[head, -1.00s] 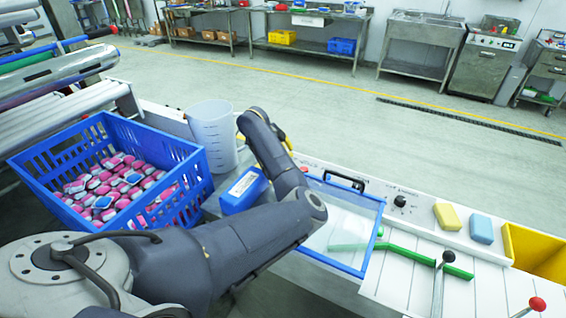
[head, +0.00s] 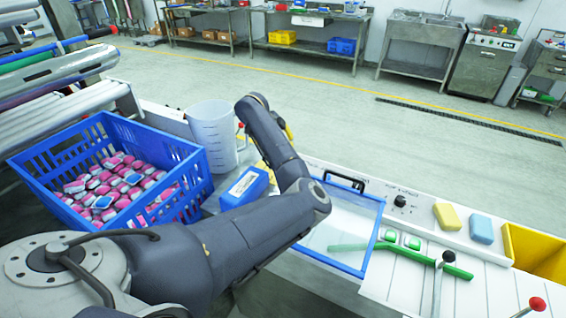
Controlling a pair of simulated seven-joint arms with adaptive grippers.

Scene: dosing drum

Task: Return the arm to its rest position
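My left arm (head: 240,235) comes in from the lower left. It bends at an elbow near the blue-framed clear panel, and its forearm (head: 272,145) points up and back toward the clear measuring jug (head: 207,135). The fingers of my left gripper do not show; the arm hides whatever lies behind it. A small yellow piece shows at the forearm's right edge, but I cannot tell what it belongs to. My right arm and gripper are not in view.
A blue crate (head: 188,163) of pink, white and blue pods stands left of the arm. A blue box (head: 243,187) is close behind the arm. Right are the clear panel (head: 376,235), green bar (head: 458,271), two green pieces, yellow and blue blocks, levers and a yellow bin (head: 535,245).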

